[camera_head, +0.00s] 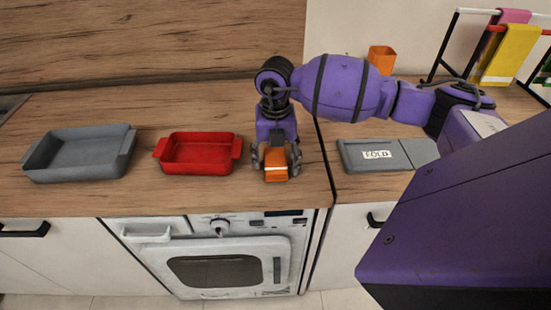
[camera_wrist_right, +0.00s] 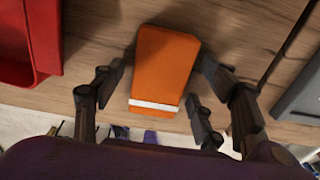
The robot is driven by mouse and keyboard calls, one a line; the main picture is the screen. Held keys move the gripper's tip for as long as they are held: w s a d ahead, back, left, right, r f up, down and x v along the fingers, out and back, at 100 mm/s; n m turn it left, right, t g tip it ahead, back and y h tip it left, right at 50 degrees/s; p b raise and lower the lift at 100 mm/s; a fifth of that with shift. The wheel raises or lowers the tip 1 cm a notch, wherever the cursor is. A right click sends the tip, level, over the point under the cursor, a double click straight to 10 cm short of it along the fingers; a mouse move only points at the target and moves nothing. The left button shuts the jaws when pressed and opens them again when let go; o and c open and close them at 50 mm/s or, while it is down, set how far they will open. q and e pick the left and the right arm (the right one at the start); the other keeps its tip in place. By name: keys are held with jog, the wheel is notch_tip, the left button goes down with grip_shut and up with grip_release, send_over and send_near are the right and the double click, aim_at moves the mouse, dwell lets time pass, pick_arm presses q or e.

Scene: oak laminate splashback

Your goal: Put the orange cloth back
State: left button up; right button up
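The orange cloth (camera_head: 276,168) is a folded block with a white stripe near its front end. It is at the wooden counter's front edge, right of the red dish. In the right wrist view the cloth (camera_wrist_right: 165,65) lies between the open fingers of my right gripper (camera_wrist_right: 162,65). A gap shows on the left side; the right finger is close to the cloth's edge, and I cannot tell whether it touches. My left gripper is not in view.
A red dish (camera_head: 199,155) and a grey dish (camera_head: 80,155) stand left. A grey board marked FOLD (camera_head: 414,152) lies right. An oven (camera_head: 210,270) is below.

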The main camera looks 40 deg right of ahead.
aim_at(276, 160)
jog(key=shift+r, duration=0.1)
notch_tip(276, 160, up, 12)
jog(key=shift+r, duration=0.15)
dwell(0.5)
